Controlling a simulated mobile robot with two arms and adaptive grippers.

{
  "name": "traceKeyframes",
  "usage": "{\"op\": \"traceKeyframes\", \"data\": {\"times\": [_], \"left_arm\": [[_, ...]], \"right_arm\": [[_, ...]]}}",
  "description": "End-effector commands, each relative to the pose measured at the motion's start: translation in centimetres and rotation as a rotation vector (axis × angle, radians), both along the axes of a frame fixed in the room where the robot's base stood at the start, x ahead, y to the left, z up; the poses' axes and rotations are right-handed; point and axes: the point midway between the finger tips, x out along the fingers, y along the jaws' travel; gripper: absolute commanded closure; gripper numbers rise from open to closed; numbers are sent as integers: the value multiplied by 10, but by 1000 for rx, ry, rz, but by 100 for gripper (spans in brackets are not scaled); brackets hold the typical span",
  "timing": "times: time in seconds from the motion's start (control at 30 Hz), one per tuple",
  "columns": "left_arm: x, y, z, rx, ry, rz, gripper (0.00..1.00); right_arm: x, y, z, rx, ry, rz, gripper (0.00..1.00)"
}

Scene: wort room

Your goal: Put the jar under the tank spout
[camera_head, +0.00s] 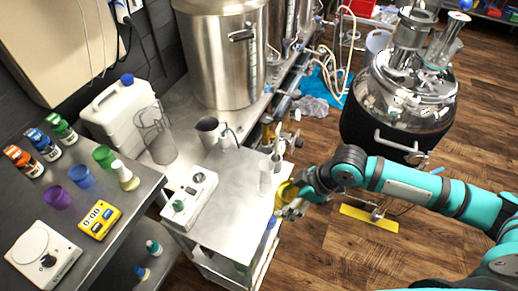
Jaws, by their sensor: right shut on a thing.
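My right gripper (287,202) is shut at the right edge of the steel cart. A yellow-amber thing (284,189), which looks like the jar, is at its fingers; its outline is small and partly hidden by them. The large steel tank (222,60) stands on the bench at the back. Metal valve fittings (276,136) show below and right of it, beyond my right gripper; which one is the spout is hard to tell. The held thing is on the near side of these fittings, apart from them. My left gripper is not in view.
The steel cart top (235,205) holds a white stirrer (188,199) and a clear cylinder (265,177) close to my gripper. A dark-bodied steel vessel (398,105) stands on the floor at right. Bottles and a yellow timer (99,220) occupy the left table.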

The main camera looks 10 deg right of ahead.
Motion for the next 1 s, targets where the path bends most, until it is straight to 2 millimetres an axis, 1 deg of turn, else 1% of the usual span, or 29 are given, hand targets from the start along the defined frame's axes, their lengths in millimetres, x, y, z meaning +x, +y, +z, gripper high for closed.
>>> {"op": "traceKeyframes", "data": {"times": [0.1, 0.23, 0.37, 0.47, 0.57, 0.7, 0.8, 0.9, 1.0], "left_arm": [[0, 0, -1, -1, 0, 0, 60], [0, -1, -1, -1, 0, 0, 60], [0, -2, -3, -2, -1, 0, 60], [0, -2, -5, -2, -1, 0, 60], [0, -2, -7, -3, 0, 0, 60], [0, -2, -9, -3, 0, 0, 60], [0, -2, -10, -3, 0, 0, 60], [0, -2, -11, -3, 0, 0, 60], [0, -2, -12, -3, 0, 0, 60]], "right_arm": [[0, -3, 1, 1, -1, 0, 68], [1, -3, 5, 1, -2, -17, 68], [8, -1, 21, 2, -7, -109, 68], [16, -1, 42, 3, -9, -247, 68], [25, -4, 68, 5, -12, -425, 68], [36, -12, 106, 7, -15, -693, 68], [41, -19, 131, 9, -13, -871, 68], [44, -26, 148, 7, -10, -1010, 68], [44, -30, 158, 5, -4, -1095, 68]]}}
